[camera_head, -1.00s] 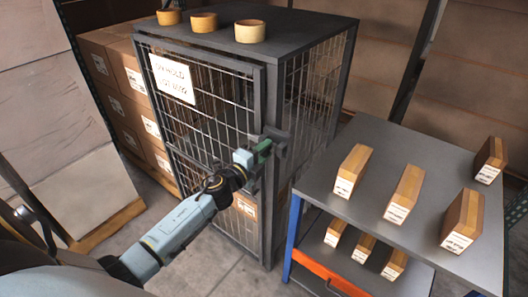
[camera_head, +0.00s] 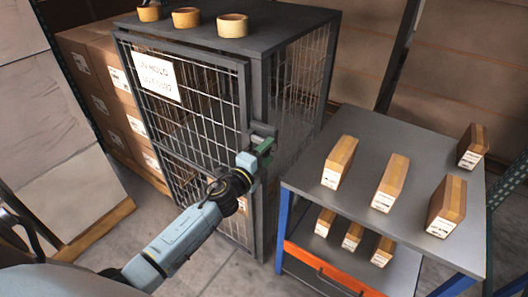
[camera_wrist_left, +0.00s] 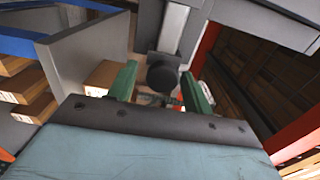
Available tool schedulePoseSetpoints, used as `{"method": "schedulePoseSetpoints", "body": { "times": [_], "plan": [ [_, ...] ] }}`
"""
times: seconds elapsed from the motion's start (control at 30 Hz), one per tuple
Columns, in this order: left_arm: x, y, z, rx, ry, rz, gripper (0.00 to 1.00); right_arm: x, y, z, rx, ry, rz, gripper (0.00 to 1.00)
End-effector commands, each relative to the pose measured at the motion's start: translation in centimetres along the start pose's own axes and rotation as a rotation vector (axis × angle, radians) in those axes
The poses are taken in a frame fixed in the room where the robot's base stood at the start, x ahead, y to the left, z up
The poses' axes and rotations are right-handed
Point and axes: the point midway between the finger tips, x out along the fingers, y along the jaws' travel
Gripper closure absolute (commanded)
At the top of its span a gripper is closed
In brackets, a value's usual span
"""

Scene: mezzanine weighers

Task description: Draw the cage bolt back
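The cage (camera_head: 262,85) is a dark metal frame with wire mesh sides, and its mesh door (camera_head: 195,120) looks shut. The bolt (camera_head: 262,130) is a grey fitting at the door's right edge. In the left wrist view, the bolt's dark round knob (camera_wrist_left: 163,75) shows below a pale grey bar. My left gripper (camera_head: 262,149) is at the bolt, and its green fingers (camera_wrist_left: 160,90) stand apart on either side of the knob. I cannot tell whether they touch it. My right gripper is not in view.
A grey bench (camera_head: 385,138) stands right of the cage, with several wooden blocks on top and more on its lower shelf. Wooden rings (camera_head: 233,25) sit on the cage top. Cardboard boxes (camera_head: 90,75) are stacked at left. Open floor lies in front.

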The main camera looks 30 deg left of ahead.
Motion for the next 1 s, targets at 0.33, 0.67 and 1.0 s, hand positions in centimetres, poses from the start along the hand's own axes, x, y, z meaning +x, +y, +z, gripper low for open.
{"method": "schedulePoseSetpoints", "body": {
  "times": [0.33,0.67,1.0],
  "plan": [
    [-0.4,-0.1,0.2,0.002,-0.004,-0.001,0.50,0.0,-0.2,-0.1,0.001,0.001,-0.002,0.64],
    [-5.9,0.0,0.2,0.002,-0.003,0.002,0.50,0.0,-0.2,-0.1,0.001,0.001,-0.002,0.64],
    [-11.8,0.1,0.1,0.000,-0.002,0.001,0.50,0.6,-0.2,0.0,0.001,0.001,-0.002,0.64]
  ]
}}
